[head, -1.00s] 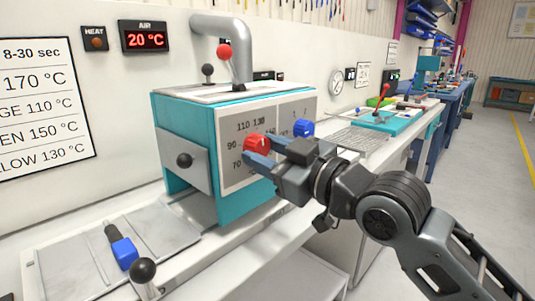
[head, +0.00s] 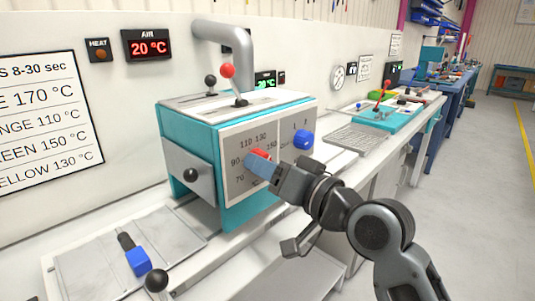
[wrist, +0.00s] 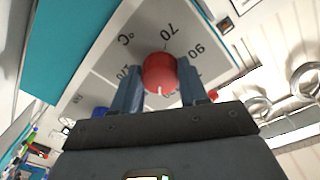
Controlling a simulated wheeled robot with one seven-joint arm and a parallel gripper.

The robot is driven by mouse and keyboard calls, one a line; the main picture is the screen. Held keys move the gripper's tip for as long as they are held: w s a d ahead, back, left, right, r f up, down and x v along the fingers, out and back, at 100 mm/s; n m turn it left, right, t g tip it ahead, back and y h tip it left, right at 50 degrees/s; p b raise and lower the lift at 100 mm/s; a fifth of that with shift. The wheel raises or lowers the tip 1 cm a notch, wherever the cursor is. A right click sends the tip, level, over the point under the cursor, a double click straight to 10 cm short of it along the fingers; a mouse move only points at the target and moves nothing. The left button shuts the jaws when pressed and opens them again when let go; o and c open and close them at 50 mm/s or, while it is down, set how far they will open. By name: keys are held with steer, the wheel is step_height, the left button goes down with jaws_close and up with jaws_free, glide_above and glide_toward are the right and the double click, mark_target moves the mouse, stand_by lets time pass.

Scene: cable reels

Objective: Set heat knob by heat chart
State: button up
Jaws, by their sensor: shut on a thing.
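The red heat knob (head: 261,155) sits on the grey dial panel (head: 241,136) of the teal heater box, with temperature numbers around it. My gripper (head: 261,166) is shut on the red knob. In the wrist view the knob (wrist: 160,72) is between the two blue-grey fingers, and its white mark points toward the gripper palm. The heat chart (head: 40,130) hangs on the wall at the left, cut off by the picture's edge; its lines read 170, 110, 150 and 130 °C. A blue knob (head: 303,139) is on the panel's right part.
The red AIR display (head: 147,44) reads 20 °C, beside a HEAT lamp (head: 98,50). A blue-handled tool (head: 137,260) and a black ball lever (head: 157,280) are in front. Free floor lies at the right.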

steer(key=shift+r+m+g+p, duration=0.1)
steer(key=shift+m+g+p, duration=0.1)
steer(key=shift+m+p, duration=3.4)
steer(key=shift+r+m+g+p, duration=0.1)
steer(key=shift+m+g+p, duration=0.1)
steer(key=shift+m+p, duration=3.35)
steer(key=shift+m+b, duration=0.4)
steer(key=shift+m, duration=0.15)
steer(key=o, duration=1.1)
steer(key=shift+c, duration=0.2)
steer(key=b+v, duration=0.1)
steer(key=v, duration=0.6)
steer(key=shift+s+d+b, duration=0.25)
steer(key=shift+d+b, duration=0.05)
steer(key=shift+d, duration=0.05)
